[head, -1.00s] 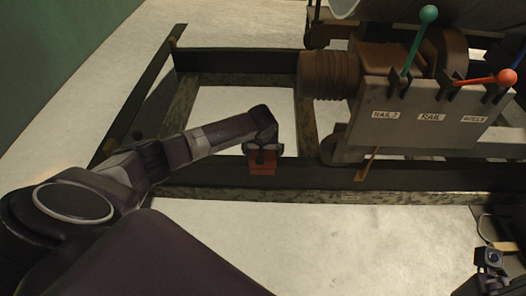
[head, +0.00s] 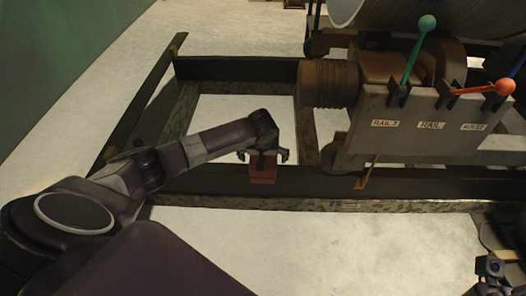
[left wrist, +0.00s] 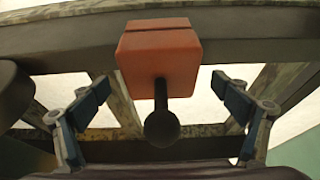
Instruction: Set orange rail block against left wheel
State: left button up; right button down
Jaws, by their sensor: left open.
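The orange rail block (head: 262,172) sits on the dark near rail (head: 220,181), left of the machine. In the left wrist view the block (left wrist: 158,58) shows its dark knobbed handle (left wrist: 161,126) pointing at the camera. My left gripper (head: 264,156) is open at the block; its fingers (left wrist: 162,105) stand wide to either side of the handle, touching neither it nor the block. The wheel (head: 333,150) is partly hidden under the machine, right of the block with a visible gap. My right gripper (head: 489,266) is at the lower right, its jaws unclear.
The machine carries a grey labelled panel (head: 425,125) with a green-knobbed lever (head: 413,50) and an orange-knobbed lever (head: 485,90). A tan strip (head: 368,173) hangs by the rail. A green wall (head: 60,70) stands at left. The pale floor in front is clear.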

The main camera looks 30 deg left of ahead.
pick_arm(q)
jog(key=v, duration=1)
